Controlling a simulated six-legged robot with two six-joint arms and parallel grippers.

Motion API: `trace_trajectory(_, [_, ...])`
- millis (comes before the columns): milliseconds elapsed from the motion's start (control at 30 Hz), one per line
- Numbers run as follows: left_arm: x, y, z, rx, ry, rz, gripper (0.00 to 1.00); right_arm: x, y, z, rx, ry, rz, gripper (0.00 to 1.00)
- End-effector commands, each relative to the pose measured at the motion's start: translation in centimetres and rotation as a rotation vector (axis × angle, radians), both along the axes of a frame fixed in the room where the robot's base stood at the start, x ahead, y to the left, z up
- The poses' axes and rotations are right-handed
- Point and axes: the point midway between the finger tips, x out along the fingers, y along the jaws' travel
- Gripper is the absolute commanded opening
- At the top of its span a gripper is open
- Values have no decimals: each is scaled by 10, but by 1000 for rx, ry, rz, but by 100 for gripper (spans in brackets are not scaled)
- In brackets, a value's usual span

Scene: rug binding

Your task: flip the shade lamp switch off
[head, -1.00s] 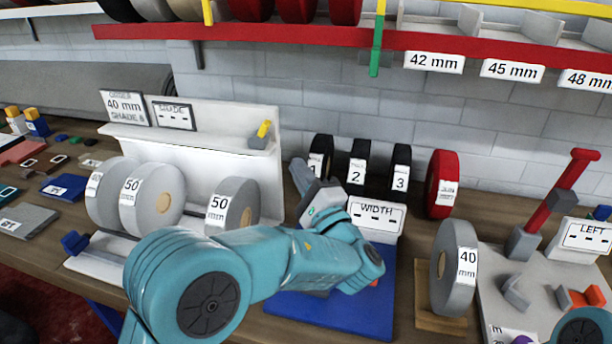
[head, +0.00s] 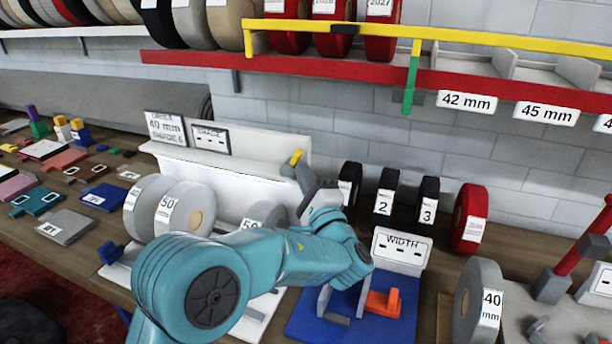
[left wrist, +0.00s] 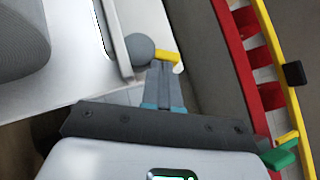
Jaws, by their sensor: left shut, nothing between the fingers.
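The shade lamp switch (head: 297,157) has a yellow lever on a grey base at the right end of the white shade stand (head: 280,140). In the left wrist view the yellow lever (left wrist: 167,57) sticks out to the right of a round grey body (left wrist: 140,48). My left gripper (head: 301,172) is shut and empty, its tips right by the lever. In the left wrist view its fingertips (left wrist: 162,66) lie just below the lever; I cannot tell whether they touch. My left forearm hides part of the stand. My right gripper is out of view.
The SHADE sign (head: 210,138) and an order card (head: 166,128) stand on the left of the stand. Numbered black rolls (head: 384,200) stand to the right. The WIDTH box (head: 402,250) is on a blue base. A red shelf edge (head: 330,68) runs overhead.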

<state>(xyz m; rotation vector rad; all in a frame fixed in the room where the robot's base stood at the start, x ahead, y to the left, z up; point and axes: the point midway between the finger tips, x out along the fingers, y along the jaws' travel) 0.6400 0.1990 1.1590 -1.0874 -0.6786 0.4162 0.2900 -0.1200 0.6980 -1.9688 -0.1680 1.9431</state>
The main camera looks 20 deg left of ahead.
Motion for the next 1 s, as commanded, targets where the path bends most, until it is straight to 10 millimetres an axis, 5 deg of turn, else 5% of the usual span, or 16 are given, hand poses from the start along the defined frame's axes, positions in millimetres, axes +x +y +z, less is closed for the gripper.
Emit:
trace_trajectory(667, [0,1,5,-128,1,-2,0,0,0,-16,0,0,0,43])
trace_trajectory(1000, [0,5,14,-341,6,-2,0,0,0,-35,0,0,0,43])
